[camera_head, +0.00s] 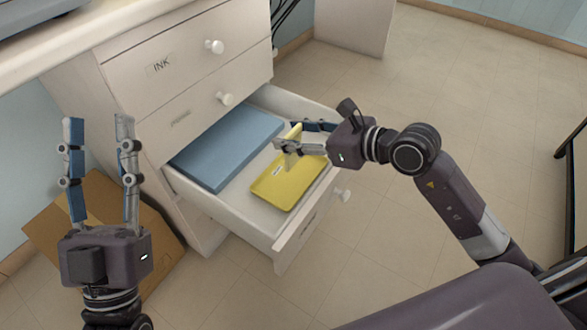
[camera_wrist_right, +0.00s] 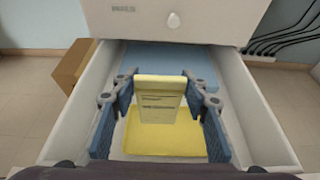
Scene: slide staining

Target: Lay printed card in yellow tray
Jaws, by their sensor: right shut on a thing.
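The printed card (camera_wrist_right: 158,100) is pale yellow with dark lines of print and a yellow band along its top. My right gripper (camera_head: 288,137) is shut on the card and holds it upright over the yellow tray. The card (camera_head: 291,157) also shows in the head view, partly hidden by the fingers. The yellow tray (camera_head: 275,190) lies in the open drawer, and it shows below the card in the right wrist view (camera_wrist_right: 165,143). I cannot tell whether the card's lower edge touches the tray. My left gripper (camera_head: 99,120) is open and empty, fingers pointing up.
The open drawer (camera_head: 285,238) has raised walls around the tray. A blue tray or box (camera_head: 225,148) lies beside the yellow tray. Closed drawers, one marked INK (camera_head: 180,58), are above. A cardboard box (camera_head: 172,228) stands on the floor behind my left gripper.

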